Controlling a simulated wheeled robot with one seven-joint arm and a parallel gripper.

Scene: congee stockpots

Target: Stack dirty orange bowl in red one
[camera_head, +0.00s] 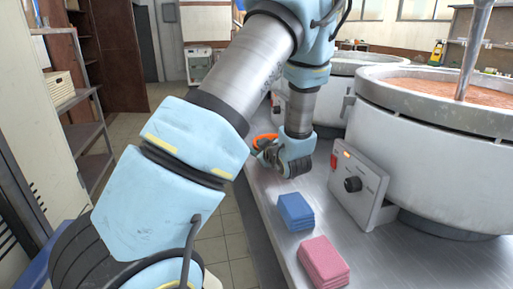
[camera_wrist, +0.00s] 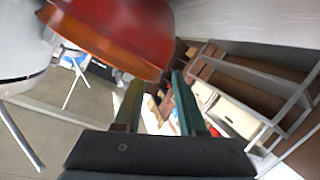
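In the head view, an orange curved rim (camera_head: 265,138) shows at my gripper (camera_head: 262,150), over the left edge of the metal counter; the arm hides most of it. In the wrist view, a bowl shape fills the upper left, with a red surface (camera_wrist: 140,28) and an orange band (camera_wrist: 95,45) along its lower side. I cannot tell whether this is one bowl or two stacked. My gripper's fingers (camera_wrist: 157,82) are apart, with a gap between them. The bowl's lower edge lies close to the left fingertip; whether they touch is unclear.
The metal counter (camera_head: 262,185) holds a blue sponge stack (camera_head: 296,211) and a pink one (camera_head: 323,262). A large stockpot (camera_head: 430,165) with a control box (camera_head: 357,186) stands right; another pot (camera_head: 345,92) stands behind. Shelves (camera_head: 88,130) stand left, beyond open tiled floor.

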